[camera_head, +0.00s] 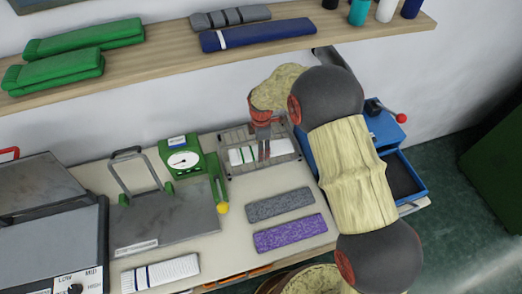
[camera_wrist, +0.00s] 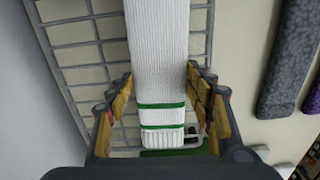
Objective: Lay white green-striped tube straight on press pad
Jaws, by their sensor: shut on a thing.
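The white green-striped tube (camera_head: 279,147) is a flat ribbed knit piece at the grid rack (camera_head: 287,131). My gripper (camera_head: 265,156) points down across it and is shut on it. In the wrist view the tube (camera_wrist: 158,50) runs between the two fingers (camera_wrist: 163,115), with its green-striped end close to the camera. I cannot tell whether it touches the rack (camera_wrist: 95,50) or hangs just above it. Which surface is the press pad is not clear; at the left an open press (camera_head: 45,245) has a grey bed and a raised lid.
A grey plate with a handle (camera_head: 170,225) and a green gauge device (camera_head: 183,160) stand left of the rack. A grey (camera_head: 280,204) and a purple (camera_head: 290,233) piece lie in front. A blue-striped white piece (camera_head: 165,272) lies front left. A blue box (camera_head: 385,125) stands right.

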